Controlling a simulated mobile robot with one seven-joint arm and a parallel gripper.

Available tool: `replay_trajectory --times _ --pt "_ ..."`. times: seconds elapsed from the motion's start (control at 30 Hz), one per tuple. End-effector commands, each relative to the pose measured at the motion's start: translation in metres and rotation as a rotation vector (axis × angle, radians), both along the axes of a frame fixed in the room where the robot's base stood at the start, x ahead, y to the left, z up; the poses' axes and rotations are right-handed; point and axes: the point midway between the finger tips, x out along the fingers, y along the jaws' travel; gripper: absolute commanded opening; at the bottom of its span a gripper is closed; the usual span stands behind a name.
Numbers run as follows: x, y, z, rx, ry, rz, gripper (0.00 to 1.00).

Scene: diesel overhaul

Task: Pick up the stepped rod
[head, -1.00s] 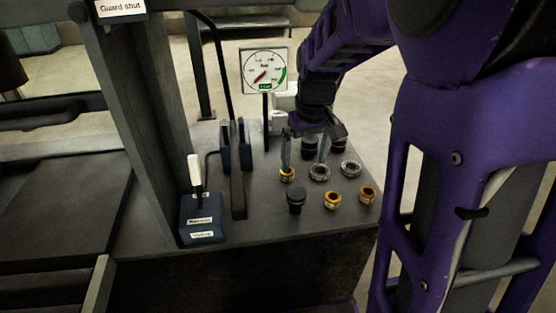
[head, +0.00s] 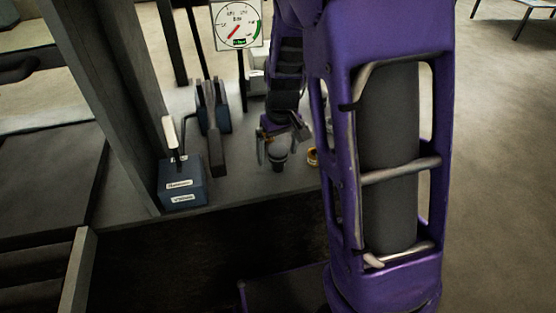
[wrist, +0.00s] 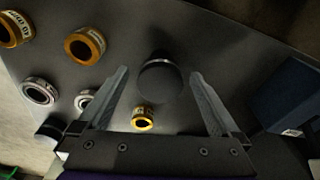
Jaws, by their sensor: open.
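A dark upright piece with a round top, which looks like the stepped rod (head: 279,160), stands on the grey bench top near its front edge. In the wrist view, I look down on the rod's round dark top (wrist: 160,80), between my two fingers. My gripper (head: 278,150) points down over it, with a finger on each side. In the wrist view, my gripper (wrist: 159,74) is open, with a visible gap between each finger and the rod. The rod's lower part is mostly hidden from above.
Orange rings (wrist: 85,45) and grey rings (wrist: 39,91) lie around the rod; one orange ring (head: 312,157) is close to its right. A blue box (head: 182,184) with a white-handled lever stands to the left. A gauge (head: 237,25) stands behind. The bench's front edge is close.

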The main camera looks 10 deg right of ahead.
Motion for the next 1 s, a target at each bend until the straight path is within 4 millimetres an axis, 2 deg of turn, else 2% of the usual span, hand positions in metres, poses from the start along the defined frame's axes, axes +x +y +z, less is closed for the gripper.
replay_trajectory --times 0.17,0.6,0.67,0.87,1.0 --pt "0.000 0.000 0.001 0.000 -0.001 0.000 0.97" --pt "0.000 0.000 0.001 0.000 -0.001 0.000 0.18" --pt "0.000 0.000 0.001 0.000 -0.001 0.000 0.08" --pt "0.001 0.000 0.003 0.000 -0.004 0.000 0.08" --pt "0.002 0.000 0.013 0.000 -0.007 0.001 0.08"
